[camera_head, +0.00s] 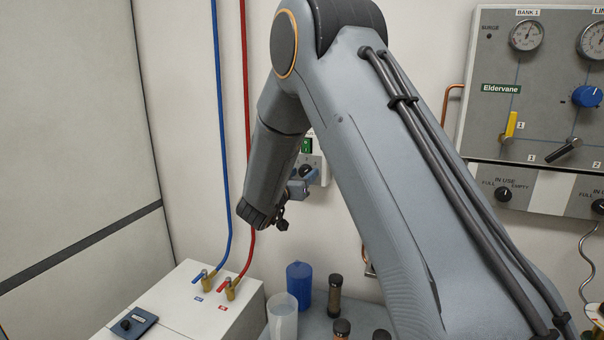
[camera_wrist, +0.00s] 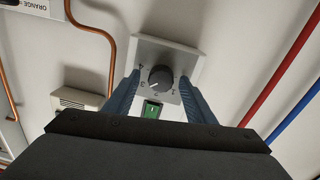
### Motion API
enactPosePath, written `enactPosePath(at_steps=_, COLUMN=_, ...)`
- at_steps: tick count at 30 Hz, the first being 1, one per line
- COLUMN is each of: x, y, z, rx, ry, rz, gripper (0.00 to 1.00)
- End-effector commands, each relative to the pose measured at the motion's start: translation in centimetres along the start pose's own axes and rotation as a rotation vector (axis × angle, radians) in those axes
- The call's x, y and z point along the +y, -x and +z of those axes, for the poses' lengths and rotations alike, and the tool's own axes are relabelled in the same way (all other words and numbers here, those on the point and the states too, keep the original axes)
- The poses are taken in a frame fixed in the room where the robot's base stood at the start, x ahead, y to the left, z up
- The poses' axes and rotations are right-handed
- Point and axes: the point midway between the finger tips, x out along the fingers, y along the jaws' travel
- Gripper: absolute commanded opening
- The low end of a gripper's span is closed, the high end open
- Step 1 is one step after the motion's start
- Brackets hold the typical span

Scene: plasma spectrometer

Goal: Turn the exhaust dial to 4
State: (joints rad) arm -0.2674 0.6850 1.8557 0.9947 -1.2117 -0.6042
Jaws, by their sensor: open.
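In the wrist view my gripper (camera_wrist: 159,90) is open, with one blue finger on each side of the dial. I cannot tell whether the fingers touch it. In the head view the dial (camera_head: 306,171) shows partly on its plate below a green label (camera_head: 307,146). My gripper (camera_head: 299,190) is in front of the plate there, mostly hidden by my arm.
A blue pipe (camera_head: 220,130) and a red pipe (camera_head: 245,130) run down the wall to a white box (camera_head: 180,300). A gauge panel (camera_head: 545,130) is at right.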

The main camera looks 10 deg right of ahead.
Motion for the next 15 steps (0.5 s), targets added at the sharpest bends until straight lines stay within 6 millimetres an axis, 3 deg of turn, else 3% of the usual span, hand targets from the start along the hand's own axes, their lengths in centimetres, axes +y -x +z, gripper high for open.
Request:
enactPosePath(at_steps=5, x=0.0, y=0.08, z=-0.04, rx=0.001, ry=0.0, rz=0.0, gripper=0.5)
enactPosePath(at_steps=12, x=-0.04, y=0.31, z=-0.14, rx=0.003, ry=0.001, rz=0.001, gripper=0.13)
enactPosePath(at_steps=15, x=-0.05, y=0.34, z=-0.14, rx=0.003, ry=0.001, rz=0.002, gripper=0.09)
